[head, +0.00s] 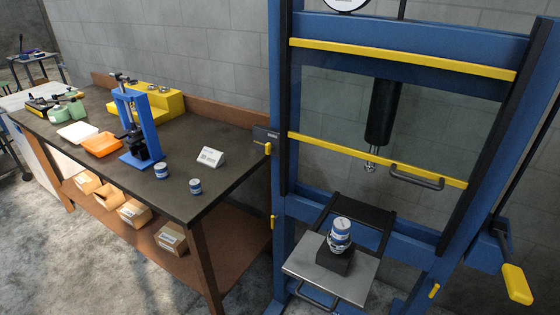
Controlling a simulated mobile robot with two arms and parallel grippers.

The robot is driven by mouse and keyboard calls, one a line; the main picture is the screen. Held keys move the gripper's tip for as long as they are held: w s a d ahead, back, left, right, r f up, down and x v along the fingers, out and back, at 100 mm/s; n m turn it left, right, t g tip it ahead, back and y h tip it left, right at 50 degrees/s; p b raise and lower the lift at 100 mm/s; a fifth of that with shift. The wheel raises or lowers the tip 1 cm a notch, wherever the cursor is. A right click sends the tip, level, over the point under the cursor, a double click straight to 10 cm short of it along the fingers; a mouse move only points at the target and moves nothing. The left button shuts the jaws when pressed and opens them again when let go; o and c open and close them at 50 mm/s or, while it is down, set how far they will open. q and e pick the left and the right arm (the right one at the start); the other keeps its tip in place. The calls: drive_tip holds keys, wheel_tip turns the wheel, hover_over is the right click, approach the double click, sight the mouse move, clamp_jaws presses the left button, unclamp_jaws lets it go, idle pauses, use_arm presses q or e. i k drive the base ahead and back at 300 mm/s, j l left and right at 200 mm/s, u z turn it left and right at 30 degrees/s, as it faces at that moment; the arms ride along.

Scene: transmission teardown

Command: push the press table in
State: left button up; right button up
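The press table (352,284) is a grey metal plate pulled out in front of the large blue press frame (283,215). It rides on dark rails (378,220) that run back into the frame. A loop handle (318,298) is on its front edge. The black press ram (382,112) hangs behind and above the plate, apart from the part. Neither of my grippers shows in the head view.
A yellow-barred guard (420,171) with a dark handle spans the press above the table. A workbench (182,195) stands at left, holding a small blue press (136,130), an orange tray (102,144) and cans. A yellow-handled lever (517,284) sticks out at right.

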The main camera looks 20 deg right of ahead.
sight(348, 278)
drive_tip(key=z, duration=0.9)
